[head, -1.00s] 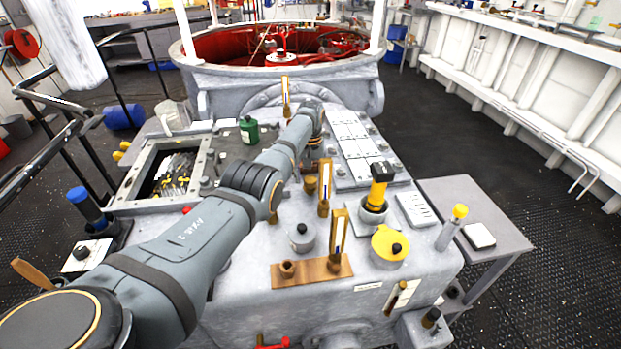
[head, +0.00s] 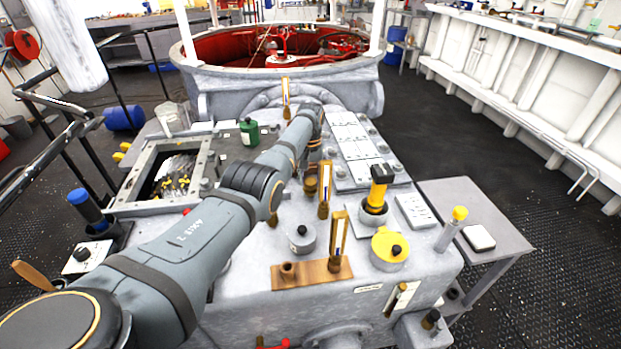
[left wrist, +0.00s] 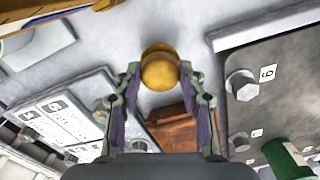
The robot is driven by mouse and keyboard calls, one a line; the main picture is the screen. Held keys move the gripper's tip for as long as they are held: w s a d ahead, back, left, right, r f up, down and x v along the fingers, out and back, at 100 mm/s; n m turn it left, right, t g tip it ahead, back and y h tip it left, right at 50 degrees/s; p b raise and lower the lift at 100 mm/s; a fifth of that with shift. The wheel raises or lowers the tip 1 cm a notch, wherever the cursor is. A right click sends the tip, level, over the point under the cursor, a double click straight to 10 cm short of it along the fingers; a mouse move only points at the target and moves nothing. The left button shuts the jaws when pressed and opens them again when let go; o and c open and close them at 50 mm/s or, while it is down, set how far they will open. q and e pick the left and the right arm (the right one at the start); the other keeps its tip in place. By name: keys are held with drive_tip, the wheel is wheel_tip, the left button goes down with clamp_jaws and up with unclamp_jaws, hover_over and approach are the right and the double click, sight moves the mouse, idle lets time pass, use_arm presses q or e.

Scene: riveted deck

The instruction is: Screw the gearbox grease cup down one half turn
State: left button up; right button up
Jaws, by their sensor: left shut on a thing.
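The grease cup is a round brass cup (left wrist: 158,70) on the pale grey gearbox housing (left wrist: 200,20). In the left wrist view it sits between the fingertips of my left gripper (left wrist: 158,85), which is shut on it. In the head view my left gripper (head: 314,158) points down at the housing top, mostly hidden by my own wrist. A brass cup (head: 310,187) shows just in front of it there and looks like the same one. My right gripper is not in view.
A brass-framed sight gauge (head: 325,190) stands close right of the cup. A grey lidded pot (head: 302,240), a yellow-lidded pot (head: 390,248) and a yellow-black handle (head: 378,185) stand nearer. A green can (head: 249,131) is behind left. An open hatch (head: 130,185) lies left.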

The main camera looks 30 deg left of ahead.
sight(310, 181)
use_arm(q)
drive_tip(key=m, duration=0.5)
drive_tip(key=shift+a+p, duration=0.1)
drive_tip(key=shift+p, duration=0.2)
drive_tip(key=m, duration=0.6)
drive_tip(key=shift+w+r, duration=0.1)
drive_tip(key=shift+m, duration=0.3)
drive_tip(key=o, duration=1)
drive_tip(key=shift+c, duration=0.2)
drive_tip(key=shift+o, duration=0.9)
wheel_tip(310, 181, up, 12)
